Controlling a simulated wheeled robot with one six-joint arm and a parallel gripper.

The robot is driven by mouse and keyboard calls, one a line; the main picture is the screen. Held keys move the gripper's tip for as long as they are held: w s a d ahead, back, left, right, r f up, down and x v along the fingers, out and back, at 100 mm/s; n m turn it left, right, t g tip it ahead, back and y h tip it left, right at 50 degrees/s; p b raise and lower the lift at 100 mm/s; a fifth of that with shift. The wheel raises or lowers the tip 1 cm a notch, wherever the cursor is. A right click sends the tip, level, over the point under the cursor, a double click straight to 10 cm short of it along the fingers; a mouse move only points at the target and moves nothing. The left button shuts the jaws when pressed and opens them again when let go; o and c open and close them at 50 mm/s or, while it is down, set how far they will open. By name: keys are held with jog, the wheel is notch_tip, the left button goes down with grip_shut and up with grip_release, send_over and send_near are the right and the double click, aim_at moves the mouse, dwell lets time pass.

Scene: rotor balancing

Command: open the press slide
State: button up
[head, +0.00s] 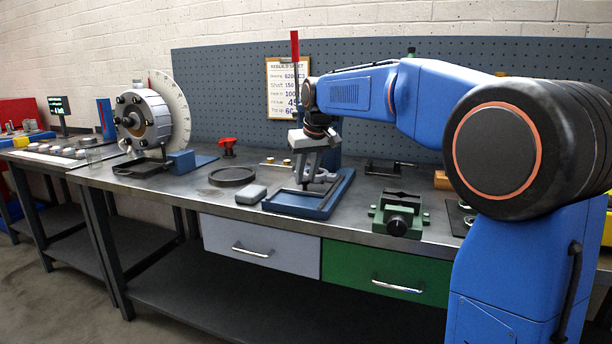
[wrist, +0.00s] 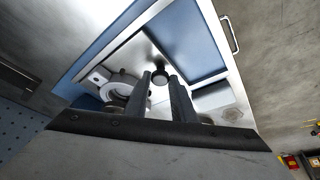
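The press has a blue base (head: 340,190) on the bench, with a pale metal frame along its edge. A red lever (head: 295,62) stands upright above it. My gripper (head: 316,177) points down over the base and hides much of the press. In the wrist view, its two dark fingers (wrist: 158,82) are apart, with a small dark round knob (wrist: 160,73) at the gap between their tips. I cannot tell whether they touch the knob. The blue base (wrist: 185,40) and its metal frame lie beyond. A pale ring-shaped part (wrist: 120,86) shows left of the fingers.
A rotor with a dial (head: 150,118) is farther left. Two drawers, one grey (head: 225,238) and one green (head: 350,262), hang below the bench top.

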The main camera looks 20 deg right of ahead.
grip_shut()
jog(key=s+a, duration=0.7)
jog(key=s, duration=0.3)
jog(key=shift+s+a, duration=0.35)
jog(key=shift+a, duration=0.05)
jog(key=o, duration=0.6)
grip_release()
jog(key=shift+r, duration=0.15)
jog(key=v, duration=1.7)
jog(key=shift+s+d, duration=0.1)
jog(key=shift+s, duration=0.05)
